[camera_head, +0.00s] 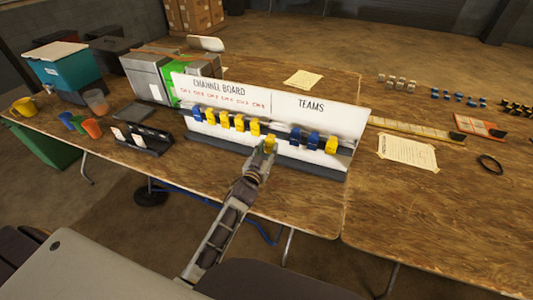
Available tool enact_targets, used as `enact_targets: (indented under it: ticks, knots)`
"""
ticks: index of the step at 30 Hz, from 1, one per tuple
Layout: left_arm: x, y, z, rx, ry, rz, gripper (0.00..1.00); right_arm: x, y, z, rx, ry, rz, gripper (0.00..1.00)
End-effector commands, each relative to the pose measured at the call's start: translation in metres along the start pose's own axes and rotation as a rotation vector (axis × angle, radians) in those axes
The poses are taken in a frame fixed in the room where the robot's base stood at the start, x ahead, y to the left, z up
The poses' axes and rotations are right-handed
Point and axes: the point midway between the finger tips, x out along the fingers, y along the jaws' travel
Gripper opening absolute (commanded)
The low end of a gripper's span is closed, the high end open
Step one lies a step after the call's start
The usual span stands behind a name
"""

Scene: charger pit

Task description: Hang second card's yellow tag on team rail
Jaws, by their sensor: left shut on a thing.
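The channel board (220,92) stands on the table, with a "CHANNEL BOARD" half on the left and a "TEAMS" half on the right. Several yellow tags (224,121) and a blue tag (197,114) hang on its left half. The team rail (323,145) carries blue tags (313,139) and a yellow tag (332,145) at its right. My left gripper (266,150) is shut on a yellow tag (270,142) in front of the board, near its middle. I cannot tell whether that tag touches the rail. A dark card holder (150,139) with cards stands left of the board. My right gripper is not in view.
A teal bin (62,68), grey boxes (147,77) and coloured cups (92,128) fill the table's left. A paper sheet (407,152), yellow strip (415,130) and black ring (490,164) lie on the right. The right table's front is clear.

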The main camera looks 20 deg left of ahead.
Motion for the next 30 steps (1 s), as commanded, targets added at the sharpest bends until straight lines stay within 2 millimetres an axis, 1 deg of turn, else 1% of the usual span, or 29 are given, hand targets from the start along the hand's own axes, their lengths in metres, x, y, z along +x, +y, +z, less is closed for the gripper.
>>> enact_targets:
  ticks: [30]
  knots:
    - [0.043, 0.0, 0.0, 0.001, 0.001, 0.001, 0.19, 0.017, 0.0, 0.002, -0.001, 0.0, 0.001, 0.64]
